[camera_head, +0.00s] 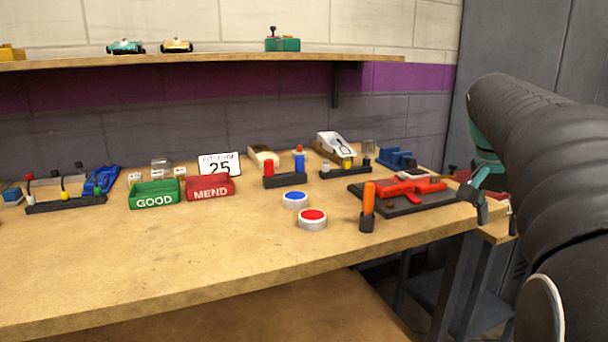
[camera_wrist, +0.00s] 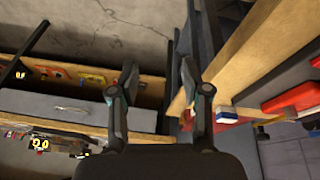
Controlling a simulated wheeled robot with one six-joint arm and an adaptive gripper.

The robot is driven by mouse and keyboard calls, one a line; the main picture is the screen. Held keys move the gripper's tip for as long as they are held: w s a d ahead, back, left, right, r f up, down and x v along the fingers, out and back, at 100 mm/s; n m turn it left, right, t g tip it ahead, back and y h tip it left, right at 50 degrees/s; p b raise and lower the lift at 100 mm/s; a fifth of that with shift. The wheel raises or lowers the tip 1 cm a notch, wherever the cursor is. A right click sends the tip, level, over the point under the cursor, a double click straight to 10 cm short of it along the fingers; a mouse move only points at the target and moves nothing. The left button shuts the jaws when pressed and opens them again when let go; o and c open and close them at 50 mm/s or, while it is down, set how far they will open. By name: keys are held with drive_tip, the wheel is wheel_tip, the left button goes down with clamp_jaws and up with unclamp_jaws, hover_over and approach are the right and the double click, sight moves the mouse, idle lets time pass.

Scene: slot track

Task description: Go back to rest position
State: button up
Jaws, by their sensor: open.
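My gripper (camera_head: 481,197) is at the right end of the workbench (camera_head: 150,270) in the head view, beside the bench's right corner. In the wrist view my gripper (camera_wrist: 158,80) shows two fingers standing apart with nothing between them. My arm reaches in from the right edge of the head view and hides what is behind it. The wrist view looks past the bench edge (camera_wrist: 240,50) toward a wall and a drawer unit (camera_wrist: 75,108).
An orange-handled tool (camera_head: 368,198) stands in a holder nearby. Red (camera_head: 312,218) and blue (camera_head: 295,200) buttons, a GOOD bin (camera_head: 154,195) and a MEND bin (camera_head: 210,188) stand farther left. The bench's front left is clear.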

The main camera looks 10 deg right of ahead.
drive_tip(key=s+a+f+n+t+y, duration=0.1)
drive_tip(key=s+a+f+n, duration=0.3)
drive_tip(key=a, duration=0.4)
drive_tip(key=s+a+f+n+t+y, duration=0.1)
drive_tip(key=s+a+f+n+t, duration=0.1)
drive_tip(key=s+a+f+n, duration=0.2)
drive_tip(key=s+a+f+n+t+y, duration=0.1)
drive_tip(key=s+a+f+n, duration=0.3)
drive_tip(key=a, duration=1)
drive_tip(key=shift+s+f+n+t+y, duration=0.35)
drive_tip(key=shift+s+f, duration=1)
drive_tip(key=shift+f, duration=0.9)
